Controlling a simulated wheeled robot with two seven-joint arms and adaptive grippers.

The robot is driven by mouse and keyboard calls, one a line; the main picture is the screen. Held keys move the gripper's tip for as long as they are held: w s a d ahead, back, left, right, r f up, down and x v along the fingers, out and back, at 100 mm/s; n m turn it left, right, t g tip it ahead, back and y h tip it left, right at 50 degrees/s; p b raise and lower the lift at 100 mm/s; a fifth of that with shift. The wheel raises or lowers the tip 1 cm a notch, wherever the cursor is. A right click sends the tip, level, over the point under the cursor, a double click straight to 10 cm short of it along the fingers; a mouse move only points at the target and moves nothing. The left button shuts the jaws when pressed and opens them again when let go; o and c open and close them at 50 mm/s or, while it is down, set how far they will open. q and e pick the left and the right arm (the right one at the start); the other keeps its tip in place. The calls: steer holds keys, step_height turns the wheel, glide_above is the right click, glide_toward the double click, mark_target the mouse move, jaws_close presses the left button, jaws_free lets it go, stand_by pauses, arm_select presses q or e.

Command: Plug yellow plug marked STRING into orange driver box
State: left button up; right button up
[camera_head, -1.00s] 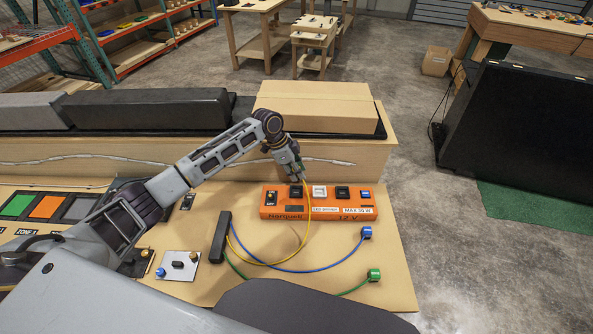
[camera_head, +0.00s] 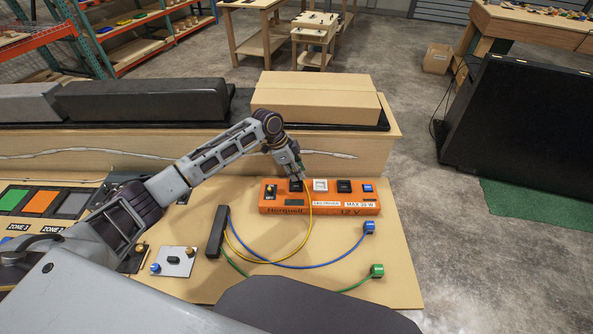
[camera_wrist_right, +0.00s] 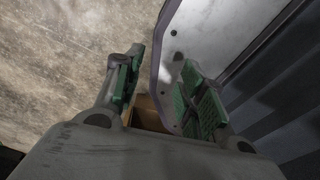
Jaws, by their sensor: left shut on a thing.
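The orange driver box (camera_head: 330,208) lies on the tan board, with a row of sockets along its top. My left gripper (camera_head: 297,174) is over the box's left end, at its leftmost black socket (camera_head: 296,186). It is shut on the yellow plug, which the fingers mostly hide. The yellow cable (camera_head: 309,225) runs from the gripper down in front of the box and loops to a black block (camera_head: 217,233). I cannot tell whether the plug is seated. My right gripper (camera_wrist_right: 160,90) shows in the right wrist view, fingers apart, with nothing between them.
A blue plug (camera_head: 369,228) and a green plug (camera_head: 376,270) lie on the board on their cables, right of the block. A metal plate with a switch (camera_head: 175,260) lies to the left. A cardboard box (camera_head: 315,98) sits on the ledge behind.

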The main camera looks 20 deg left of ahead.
arm_select(q)
steer(key=shift+f+b, duration=0.5)
steer(key=shift+f, duration=1.15)
arm_select(e)
steer(key=shift+w+d+f, duration=0.15)
steer(key=shift+d+f, duration=0.65)
steer(key=shift+f, duration=0.05)
steer(key=shift+a, duration=0.2)
steer(key=shift+a+r, duration=0.25)
steer(key=shift+a, duration=0.45)
steer(key=shift+d+r, duration=0.1)
